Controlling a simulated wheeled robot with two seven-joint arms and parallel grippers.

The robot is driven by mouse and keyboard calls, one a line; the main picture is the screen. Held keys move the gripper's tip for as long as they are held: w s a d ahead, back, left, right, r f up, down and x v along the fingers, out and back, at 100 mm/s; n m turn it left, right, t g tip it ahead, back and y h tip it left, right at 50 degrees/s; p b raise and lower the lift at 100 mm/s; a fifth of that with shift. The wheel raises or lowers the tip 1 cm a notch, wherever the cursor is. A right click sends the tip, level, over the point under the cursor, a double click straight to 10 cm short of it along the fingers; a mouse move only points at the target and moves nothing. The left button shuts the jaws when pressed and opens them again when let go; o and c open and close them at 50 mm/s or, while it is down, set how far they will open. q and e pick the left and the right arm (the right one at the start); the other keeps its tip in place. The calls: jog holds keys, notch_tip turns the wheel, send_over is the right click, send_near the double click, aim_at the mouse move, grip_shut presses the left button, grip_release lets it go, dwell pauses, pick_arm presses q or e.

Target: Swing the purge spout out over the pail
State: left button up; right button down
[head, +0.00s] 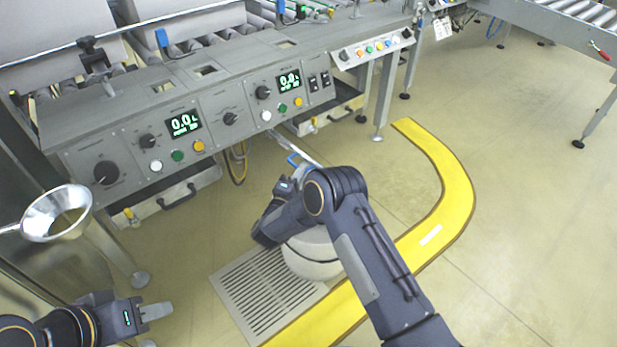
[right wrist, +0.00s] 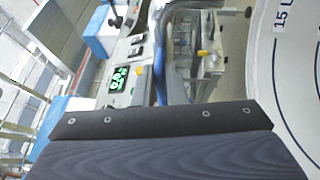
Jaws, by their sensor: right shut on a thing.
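The purge spout (head: 303,152), a thin silver pipe with a blue grip (head: 293,160), sticks out from under the machine's front panel. My right gripper (head: 290,176) is shut on the spout's blue grip; the fingers are partly hidden by my wrist. In the right wrist view a blue part (right wrist: 160,62) shows beyond the dark gripper body. The pale pail (head: 314,262) stands on the floor grate below my right forearm, which covers much of it. Its marked "15 L" wall (right wrist: 290,70) shows at the right wrist view's right edge. My left gripper (head: 157,311) is low at left, away from the spout; its finger gap is unclear.
The machine panel (head: 225,117) carries knobs, buttons and displays. A steel funnel (head: 57,213) stands at left. The floor grate (head: 262,300) lies beside a curved yellow floor strip (head: 447,170). Open floor lies to the right.

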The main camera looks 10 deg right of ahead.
jog(key=shift+s+d+r, duration=0.1)
jog(key=shift+d, duration=0.05)
jog(key=c, duration=1.5)
grip_release()
jog(key=shift+s, duration=0.1)
jog(key=p+v, duration=0.2)
jog(key=v, duration=0.6)
